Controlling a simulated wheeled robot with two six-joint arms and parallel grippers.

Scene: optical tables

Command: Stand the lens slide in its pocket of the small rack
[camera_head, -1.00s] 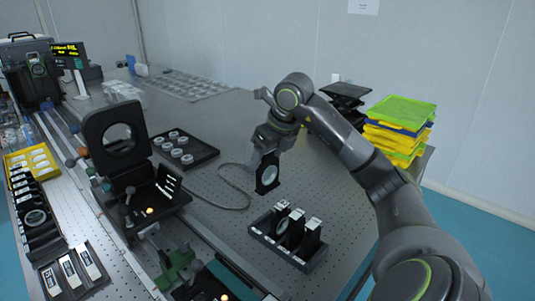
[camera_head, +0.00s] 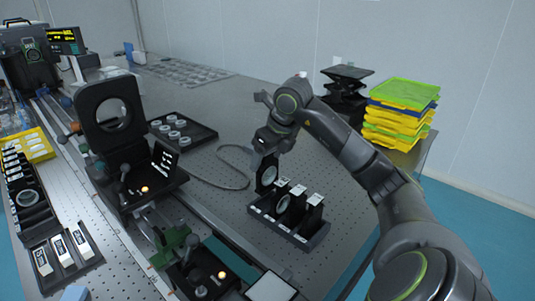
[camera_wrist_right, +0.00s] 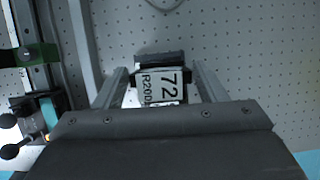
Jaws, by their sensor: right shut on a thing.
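My right gripper (camera_head: 270,149) is shut on the lens slide (camera_head: 266,175), a black plate with a round lens. It holds the slide upright by its top, at the left back of the small rack (camera_head: 304,242). The slide's lower edge overlaps the rack's left end in the picture; I cannot tell whether it touches. The black rack holds other upright slides with white tops (camera_head: 314,200) in its middle and right part. My left gripper is not in view.
A black tray with round lenses (camera_head: 181,128) lies behind left. A cable (camera_head: 231,183) loops on the table near the slide. A large black mount with a round opening (camera_head: 112,114) stands left. Yellow and green trays (camera_head: 401,112) are stacked back right. Perforated table right of the rack is clear.

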